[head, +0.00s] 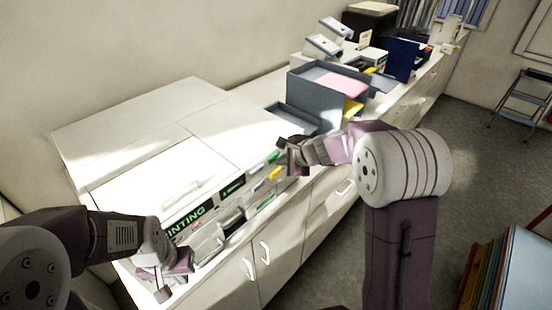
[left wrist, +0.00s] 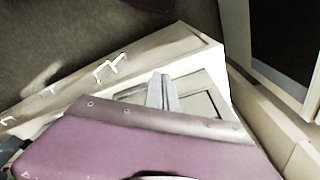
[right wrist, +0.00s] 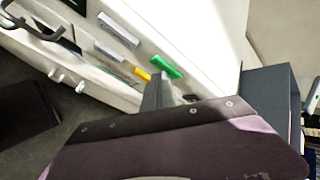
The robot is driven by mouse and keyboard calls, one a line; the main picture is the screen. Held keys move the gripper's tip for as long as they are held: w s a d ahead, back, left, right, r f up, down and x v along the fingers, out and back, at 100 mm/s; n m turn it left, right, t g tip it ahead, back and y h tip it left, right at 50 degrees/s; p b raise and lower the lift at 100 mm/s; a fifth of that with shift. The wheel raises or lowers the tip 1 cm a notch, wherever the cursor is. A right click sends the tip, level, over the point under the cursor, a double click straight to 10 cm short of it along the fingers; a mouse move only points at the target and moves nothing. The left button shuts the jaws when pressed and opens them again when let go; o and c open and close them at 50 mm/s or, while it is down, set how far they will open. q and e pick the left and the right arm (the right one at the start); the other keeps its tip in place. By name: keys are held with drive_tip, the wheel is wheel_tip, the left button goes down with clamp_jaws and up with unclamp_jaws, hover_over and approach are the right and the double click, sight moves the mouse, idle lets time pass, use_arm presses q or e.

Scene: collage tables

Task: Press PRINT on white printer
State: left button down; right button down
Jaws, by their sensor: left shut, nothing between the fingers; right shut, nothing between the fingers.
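The white printer (head: 165,160) is a wide, low box on the cabinet, with a dark "...INTING" display (head: 190,220) on its front. Green (head: 273,157) and yellow (head: 274,172) buttons are on the front's right part. The right wrist view shows a green button (right wrist: 165,67), a yellow button (right wrist: 142,73) and pale grey buttons (right wrist: 118,30); I cannot read their labels. My right gripper (head: 283,150) is shut and empty, close to the green button; contact cannot be told. My left gripper (head: 163,292) is shut and empty near the cabinet's front left corner.
A grey tray unit (head: 312,95) with pink and yellow paper stands right of the printer. White cabinets with handles (head: 265,252) are below. Open floor (head: 470,160) lies to the right, with a stack of coloured boards (head: 525,270) at lower right.

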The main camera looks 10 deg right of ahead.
idle(0.4)
drive_tip(key=shift+s+d+b, duration=0.5)
drive_tip(key=shift+s, duration=0.15)
drive_tip(key=shift+s, duration=0.1)
drive_tip(key=s+d+b, duration=0.1)
drive_tip(key=s, duration=0.1)
drive_tip(key=s+d+b, duration=0.1)
drive_tip(key=d, duration=0.1)
drive_tip(key=shift+s, duration=0.4)
idle(0.4)
